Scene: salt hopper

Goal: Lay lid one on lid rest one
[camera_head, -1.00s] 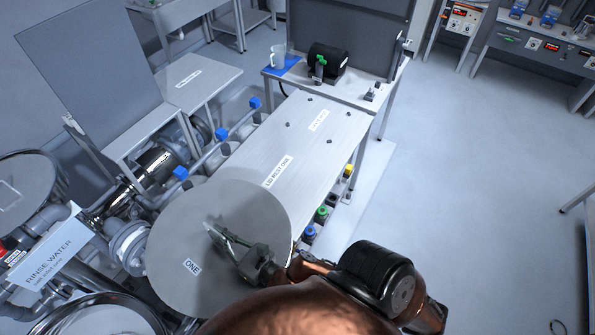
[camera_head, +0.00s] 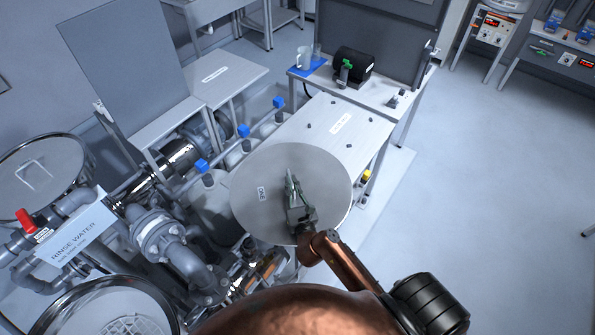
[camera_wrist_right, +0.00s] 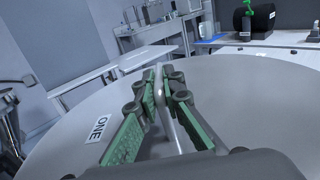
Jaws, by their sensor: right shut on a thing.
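Lid one (camera_head: 327,170) is a round grey disc with a label reading ONE. My right gripper (camera_head: 291,185) is shut on the lid's handle, near the disc's middle; the wrist view shows the green-padded fingers (camera_wrist_right: 165,100) on both sides of the bar handle. The lid is over the near part of a long pale bench top (camera_head: 365,128), the one marked lid rest one. I cannot tell whether the lid touches the top. My left gripper is not in view.
A second label and several small dark pegs show on the far bench top. Behind it a table holds a black device (camera_head: 354,66) and a mug (camera_head: 303,58) on a blue mat. Pipes with blue-capped valves (camera_head: 244,131) run along the left. Open floor (camera_head: 480,190) lies to the right.

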